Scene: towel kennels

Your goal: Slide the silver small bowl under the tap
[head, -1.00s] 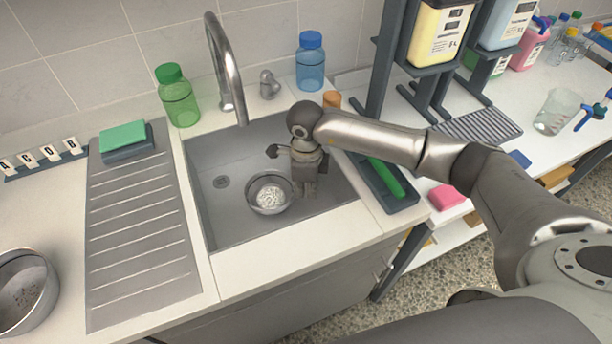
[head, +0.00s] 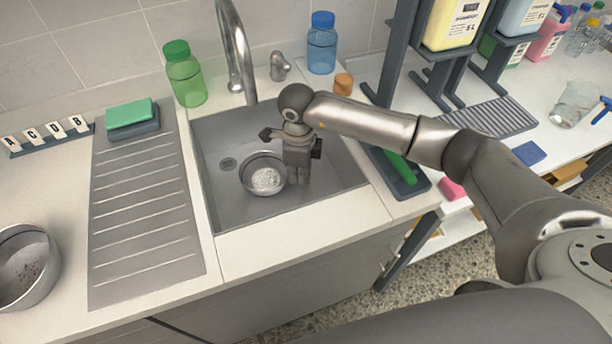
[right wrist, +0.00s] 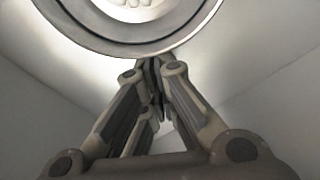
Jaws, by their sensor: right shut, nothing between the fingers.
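The silver small bowl (head: 263,168) stands upright on the sink floor, just right of the drain. Its inside looks bright and mottled. The tap (head: 237,50) arches over the back of the sink, with its spout end behind and slightly left of the bowl. My right gripper (head: 297,178) points down into the sink at the bowl's right side. In the right wrist view its fingers (right wrist: 152,66) are shut and empty, close against the bowl's rim (right wrist: 125,48); I cannot tell if they touch. My left gripper is not in view.
A larger metal bowl (head: 25,268) stands on the counter at left. A ribbed drainboard (head: 140,215) with a green sponge (head: 130,112) lies left of the sink (head: 215,205). A green bottle (head: 184,75) and a blue bottle (head: 321,45) stand behind. The sink's front floor is clear.

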